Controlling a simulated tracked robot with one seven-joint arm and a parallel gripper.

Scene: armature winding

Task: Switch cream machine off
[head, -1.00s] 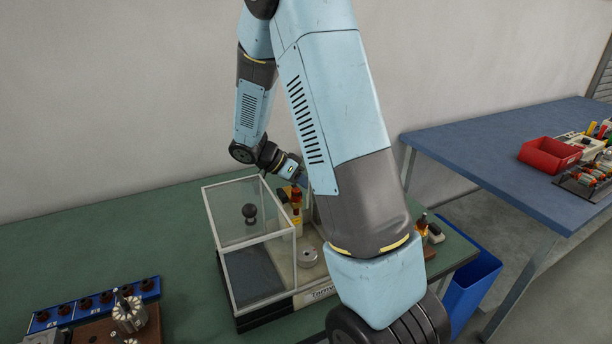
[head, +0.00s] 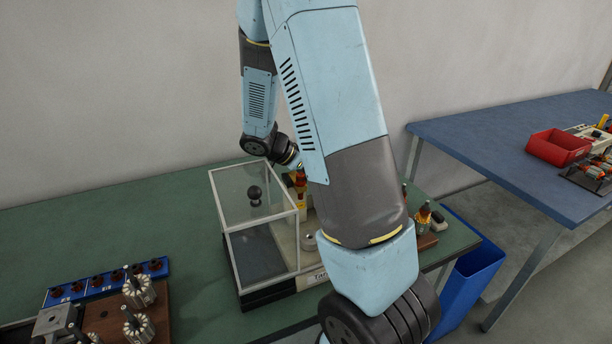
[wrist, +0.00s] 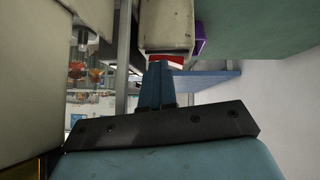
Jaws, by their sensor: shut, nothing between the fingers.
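The cream machine (head: 305,240) stands on the green bench in the head view, mostly hidden behind my arm, with a clear-walled guard box (head: 262,215) at its left. In the wrist view a cream housing (wrist: 168,28) fills the top middle, with a red part (wrist: 166,58) at its lower end that looks like a switch. My gripper (wrist: 158,72) is shut and empty, its blue fingertips right at the red part. I cannot tell whether they touch or which way the switch is set. In the head view my gripper is hidden behind my arm.
A blue rack (head: 108,283) and a brown board (head: 150,318) with wound armatures lie at the lower left. A blue bin (head: 468,285) stands right of the green bench (head: 60,240). A blue table (head: 490,150) with a red tray (head: 558,147) is farther right.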

